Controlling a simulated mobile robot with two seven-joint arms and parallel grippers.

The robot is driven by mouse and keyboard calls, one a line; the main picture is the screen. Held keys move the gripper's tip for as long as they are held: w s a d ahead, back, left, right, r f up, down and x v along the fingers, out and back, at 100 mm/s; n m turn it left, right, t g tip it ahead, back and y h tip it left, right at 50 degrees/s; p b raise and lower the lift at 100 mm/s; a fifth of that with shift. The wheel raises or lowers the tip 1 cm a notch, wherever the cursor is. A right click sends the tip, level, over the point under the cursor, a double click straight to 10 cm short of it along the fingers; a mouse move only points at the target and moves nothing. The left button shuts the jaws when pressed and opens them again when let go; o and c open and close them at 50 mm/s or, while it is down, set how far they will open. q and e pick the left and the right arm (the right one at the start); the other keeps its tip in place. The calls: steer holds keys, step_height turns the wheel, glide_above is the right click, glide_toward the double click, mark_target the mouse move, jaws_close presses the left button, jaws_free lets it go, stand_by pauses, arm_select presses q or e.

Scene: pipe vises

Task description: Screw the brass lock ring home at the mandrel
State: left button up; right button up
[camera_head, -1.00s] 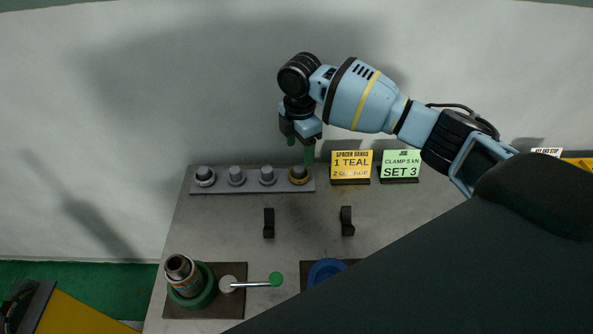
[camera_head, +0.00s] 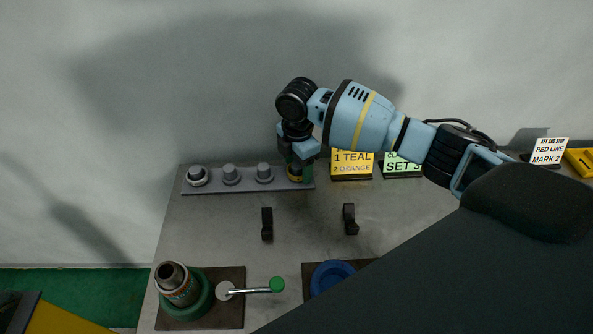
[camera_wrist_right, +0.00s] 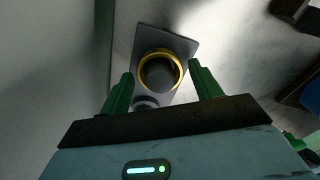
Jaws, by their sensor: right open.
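The brass lock ring (camera_head: 295,178) sits around the rightmost peg of the grey peg rack (camera_head: 245,186) at the back of the table. My right gripper (camera_head: 297,165) is just above it, pointing down and partly hiding it. In the right wrist view the brass ring (camera_wrist_right: 179,68) lies around the dark peg, beyond the two green fingers of my open gripper (camera_wrist_right: 163,88), with a gap at each side. A metal cylinder with coloured bands (camera_head: 176,284), possibly the mandrel, stands in a green round vise (camera_head: 202,302) at the front left. My left gripper is not in view.
A silver ring (camera_head: 197,176) is on the leftmost peg; two pegs between are bare. Two black brackets (camera_head: 267,224) stand mid-table. A green-knobbed lever (camera_head: 255,290) and a blue round vise (camera_head: 333,275) are in front. Sign cards (camera_head: 352,163) stand behind right.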

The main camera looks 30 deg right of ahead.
steer(key=c, duration=0.8)
steer(key=shift+r+p, duration=0.45)
steer(key=shift+r, duration=0.4)
steer(key=shift+r+p, duration=0.9)
steer(key=shift+r, duration=0.85)
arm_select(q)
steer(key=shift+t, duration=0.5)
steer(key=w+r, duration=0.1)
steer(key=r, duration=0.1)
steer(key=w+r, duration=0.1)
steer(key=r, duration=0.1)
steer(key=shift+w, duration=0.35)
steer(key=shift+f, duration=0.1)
